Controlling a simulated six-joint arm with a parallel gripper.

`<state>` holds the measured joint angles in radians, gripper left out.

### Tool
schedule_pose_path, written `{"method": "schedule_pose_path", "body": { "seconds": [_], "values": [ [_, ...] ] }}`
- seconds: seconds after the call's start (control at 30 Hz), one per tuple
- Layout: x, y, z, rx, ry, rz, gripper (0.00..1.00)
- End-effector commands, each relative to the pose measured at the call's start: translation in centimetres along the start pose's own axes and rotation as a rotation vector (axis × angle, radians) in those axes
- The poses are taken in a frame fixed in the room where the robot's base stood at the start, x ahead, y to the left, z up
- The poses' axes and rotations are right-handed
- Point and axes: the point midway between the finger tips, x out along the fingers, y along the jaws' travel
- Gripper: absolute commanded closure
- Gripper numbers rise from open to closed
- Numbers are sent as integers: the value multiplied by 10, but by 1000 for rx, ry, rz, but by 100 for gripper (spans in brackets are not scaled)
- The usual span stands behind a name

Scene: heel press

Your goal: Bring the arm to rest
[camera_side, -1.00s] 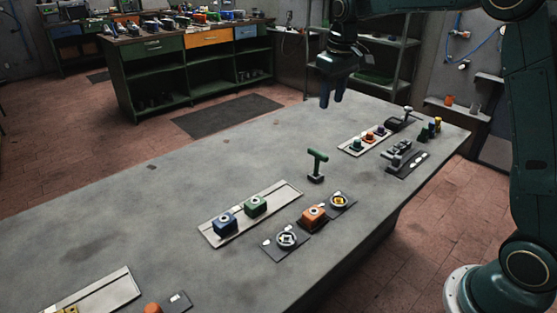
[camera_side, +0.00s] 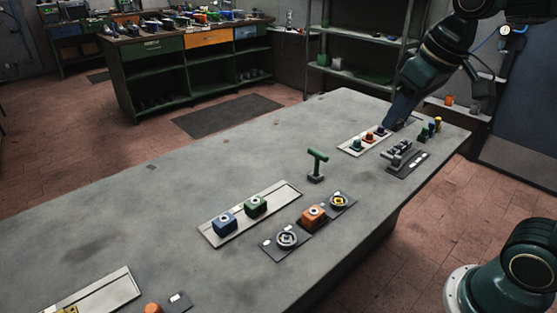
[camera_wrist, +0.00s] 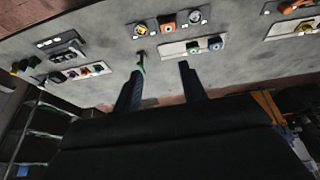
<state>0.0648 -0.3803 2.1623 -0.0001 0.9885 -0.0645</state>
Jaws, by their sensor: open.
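My gripper (camera_side: 401,112) is at the far right end of the grey table (camera_side: 130,190) in the side view, in front of the shelf rack. Its fingers look dark blue and overlap there, so the gap is hard to see. In the wrist view the two fingers of my gripper (camera_wrist: 161,80) are apart with nothing between them, and the table lies beyond them. The green T-shaped handle (camera_side: 317,163) stands upright on the table; in the wrist view it appears near the left fingertip.
A pale tray (camera_side: 285,197) carries a blue block (camera_side: 224,223) and a green block (camera_side: 256,205). An orange block (camera_side: 313,217) sits among dark plates. A strip with small coloured parts (camera_side: 369,138) and a dark fixture (camera_side: 398,153) lie near my gripper. The table's left half is mostly bare.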

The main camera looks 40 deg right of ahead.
Motion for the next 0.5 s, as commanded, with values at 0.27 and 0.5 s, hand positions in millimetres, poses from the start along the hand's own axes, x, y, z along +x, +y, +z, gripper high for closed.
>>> {"method": "schedule_pose_path", "body": {
  "seconds": [0.27, 0.5],
  "values": [
    [-3, -12, 62, 2, 73, -12, 58],
    [3, -17, 97, 4, 113, -21, 58]
  ]
}}
